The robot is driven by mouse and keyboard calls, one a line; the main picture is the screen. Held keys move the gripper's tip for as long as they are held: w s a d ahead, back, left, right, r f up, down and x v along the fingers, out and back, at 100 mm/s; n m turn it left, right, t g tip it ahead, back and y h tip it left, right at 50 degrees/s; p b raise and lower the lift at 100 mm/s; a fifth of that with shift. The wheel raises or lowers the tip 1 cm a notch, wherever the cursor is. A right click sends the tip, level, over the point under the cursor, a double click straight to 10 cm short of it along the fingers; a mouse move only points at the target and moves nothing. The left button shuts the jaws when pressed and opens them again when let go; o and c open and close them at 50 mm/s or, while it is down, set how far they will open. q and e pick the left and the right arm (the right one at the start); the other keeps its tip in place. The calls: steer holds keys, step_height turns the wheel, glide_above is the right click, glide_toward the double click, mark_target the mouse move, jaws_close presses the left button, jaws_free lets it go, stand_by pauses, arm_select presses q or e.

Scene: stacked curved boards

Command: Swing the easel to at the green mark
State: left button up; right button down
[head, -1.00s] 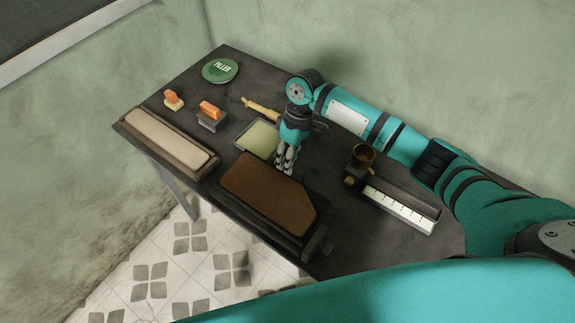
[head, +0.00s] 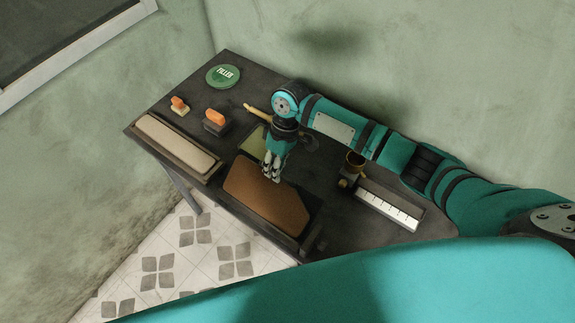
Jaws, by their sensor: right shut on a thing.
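The easel appears to be the brown board (head: 262,203) in a dark frame, at the table's front edge in the head view. My right gripper (head: 272,176) comes down from above at the board's far edge and is shut on that edge. The fingers hide part of the edge, so the exact grip is hard to see. I cannot make out a separate green mark near the board. My left gripper is not in view.
A beige padded board (head: 176,143) lies left of the brown one.

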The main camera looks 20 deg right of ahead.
steer(key=c, duration=1.3)
jaws_free()
steer(key=shift+r, duration=0.15)
steer(key=shift+w, duration=0.1)
steer(key=shift+v, duration=3.45)
